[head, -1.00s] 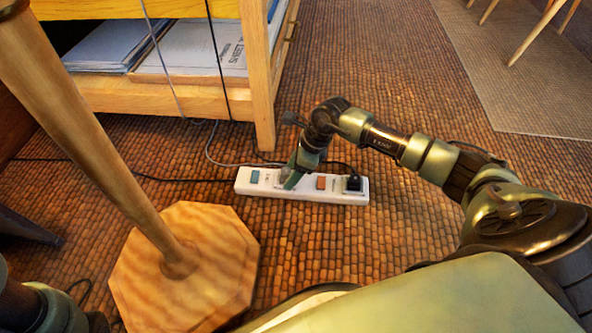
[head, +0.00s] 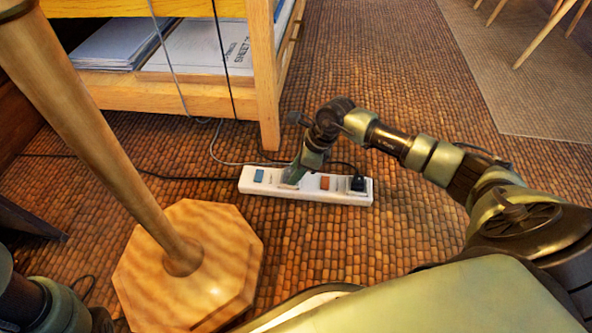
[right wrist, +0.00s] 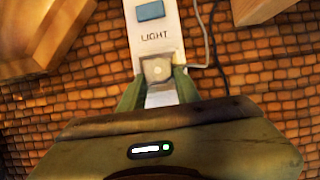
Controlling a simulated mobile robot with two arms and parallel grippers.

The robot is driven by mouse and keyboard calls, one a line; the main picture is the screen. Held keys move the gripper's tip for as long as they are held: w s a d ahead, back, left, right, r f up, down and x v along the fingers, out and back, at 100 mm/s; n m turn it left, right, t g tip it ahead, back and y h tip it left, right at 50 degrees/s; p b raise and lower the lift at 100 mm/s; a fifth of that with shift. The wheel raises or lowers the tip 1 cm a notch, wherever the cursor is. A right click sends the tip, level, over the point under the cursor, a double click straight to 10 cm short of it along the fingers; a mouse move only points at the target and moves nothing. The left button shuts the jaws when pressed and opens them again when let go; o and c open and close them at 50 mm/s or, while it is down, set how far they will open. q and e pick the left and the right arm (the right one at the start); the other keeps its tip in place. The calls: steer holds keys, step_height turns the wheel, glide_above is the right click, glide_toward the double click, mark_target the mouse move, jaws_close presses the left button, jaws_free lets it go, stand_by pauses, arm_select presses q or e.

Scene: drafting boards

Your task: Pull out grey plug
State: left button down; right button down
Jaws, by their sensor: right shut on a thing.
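A white power strip (head: 345,198) lies on the woven floor, in front of the wooden shelf leg. My right gripper (head: 291,178) reaches down to it between the blue switch (head: 259,176) and the orange switch (head: 325,183). In the right wrist view, its green fingers (right wrist: 157,86) are shut on a pale grey plug (right wrist: 157,69), just below the LIGHT label. The plug is over the strip; I cannot tell how far it sits in its socket. In the head view, the gripper mostly hides it. My left gripper is out of view.
A black plug (head: 358,184) sits at the strip's right end. Cords run over the floor behind the strip. A wooden stand with an octagonal base (head: 190,275) is at front left. The wooden shelf (head: 268,90) stands behind. Open floor lies to the right.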

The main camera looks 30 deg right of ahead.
step_height(320, 180, up, 7)
steer(key=p, duration=0.6)
stand_by(0.8)
